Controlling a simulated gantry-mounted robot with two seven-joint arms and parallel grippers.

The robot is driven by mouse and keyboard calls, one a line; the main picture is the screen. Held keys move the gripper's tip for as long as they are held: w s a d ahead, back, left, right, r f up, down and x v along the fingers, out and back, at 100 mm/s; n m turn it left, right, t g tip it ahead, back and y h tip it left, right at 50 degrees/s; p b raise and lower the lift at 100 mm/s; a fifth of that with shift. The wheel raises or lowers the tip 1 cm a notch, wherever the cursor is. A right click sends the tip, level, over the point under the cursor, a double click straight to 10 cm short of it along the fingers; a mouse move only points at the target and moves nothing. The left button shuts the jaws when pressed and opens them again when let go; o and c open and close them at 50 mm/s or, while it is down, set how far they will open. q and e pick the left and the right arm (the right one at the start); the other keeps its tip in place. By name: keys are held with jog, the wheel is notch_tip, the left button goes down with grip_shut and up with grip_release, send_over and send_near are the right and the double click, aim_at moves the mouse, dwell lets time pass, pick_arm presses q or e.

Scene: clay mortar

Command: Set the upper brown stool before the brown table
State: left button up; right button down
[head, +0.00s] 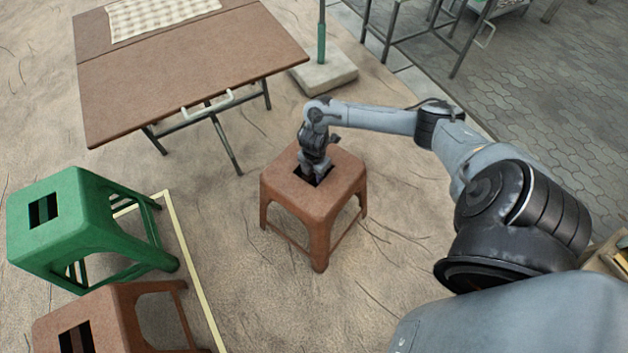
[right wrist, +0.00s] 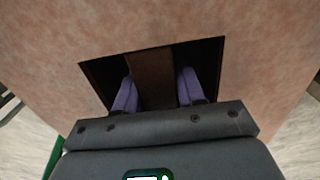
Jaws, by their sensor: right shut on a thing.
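A brown stool (head: 317,200) is upright on or close above the sandy ground, in front of the brown table (head: 190,75); I cannot tell whether all its legs touch. My right gripper (head: 313,176) reaches down into the square slot in its seat. In the right wrist view, the fingers (right wrist: 153,92) stand on both sides of a brown bar (right wrist: 151,75) inside the slot and are shut on it. The seat (right wrist: 200,40) fills most of that view. The fingertips are hidden in the head view. My left gripper is not in view.
A green stool (head: 75,225) stands at the left, with another brown stool (head: 125,320) below it by a pale ground line (head: 190,255). A pole base (head: 323,75) stands right of the table. Bare sand lies between the held stool and table.

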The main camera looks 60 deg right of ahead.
notch_tip(320, 180, down, 4)
jog(key=b, duration=0.3)
jog(key=shift+d, duration=0.1)
jog(key=c, duration=0.7)
grip_release()
